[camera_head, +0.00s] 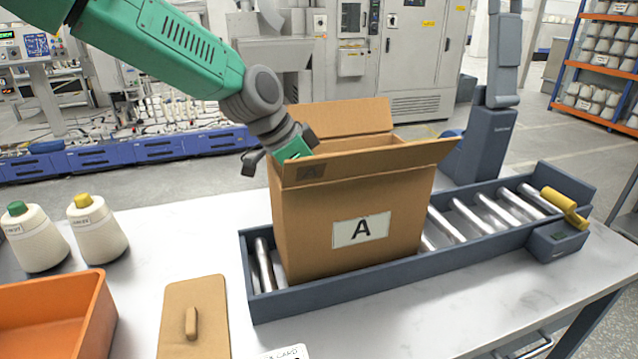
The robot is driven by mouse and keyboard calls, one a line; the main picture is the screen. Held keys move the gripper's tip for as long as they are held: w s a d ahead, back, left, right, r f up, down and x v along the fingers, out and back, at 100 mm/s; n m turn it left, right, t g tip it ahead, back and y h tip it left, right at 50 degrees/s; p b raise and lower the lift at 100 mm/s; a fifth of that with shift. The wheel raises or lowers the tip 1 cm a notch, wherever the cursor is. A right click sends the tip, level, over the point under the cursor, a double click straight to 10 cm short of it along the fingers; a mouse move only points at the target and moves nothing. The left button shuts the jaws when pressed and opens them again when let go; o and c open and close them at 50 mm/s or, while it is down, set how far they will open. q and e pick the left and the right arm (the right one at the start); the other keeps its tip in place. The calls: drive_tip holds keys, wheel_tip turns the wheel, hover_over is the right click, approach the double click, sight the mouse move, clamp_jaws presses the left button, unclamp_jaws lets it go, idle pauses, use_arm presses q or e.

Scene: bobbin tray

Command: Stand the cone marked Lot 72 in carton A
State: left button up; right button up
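Carton A (350,225) is an open brown box with its flaps spread, standing upright on the roller conveyor. My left gripper (280,152) is at the carton's upper left edge, with its dark fingers spread apart. A green patch shows between the fingers; I cannot tell whether it belongs to the gripper or to something else. Two cream cones stand upright on the table at the left, one with a green tip (35,240) and one with a yellow tip (98,232). Their labels are too small to read. The carton's inside is hidden. My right gripper is not in view.
An orange tray (97,322) and a brown lid-like board with a handle (196,285) lie at the front left. The grey roller conveyor (350,292) has raised rims and a yellow handle (563,203) at its right end. White table is bare between cones and conveyor.

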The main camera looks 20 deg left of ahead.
use_arm(q)
drive_tip(key=o, duration=1.3)
drive_tip(key=shift+a, duration=0.15)
drive_tip(key=o, duration=0.5)
drive_tip(key=shift+a, duration=0.15)
drive_tip(key=shift+c, duration=0.2)
drive_tip(key=shift+a, duration=0.1)
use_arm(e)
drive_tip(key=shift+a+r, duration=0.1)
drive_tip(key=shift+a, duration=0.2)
use_arm(q)
drive_tip(key=shift+d, duration=0.2)
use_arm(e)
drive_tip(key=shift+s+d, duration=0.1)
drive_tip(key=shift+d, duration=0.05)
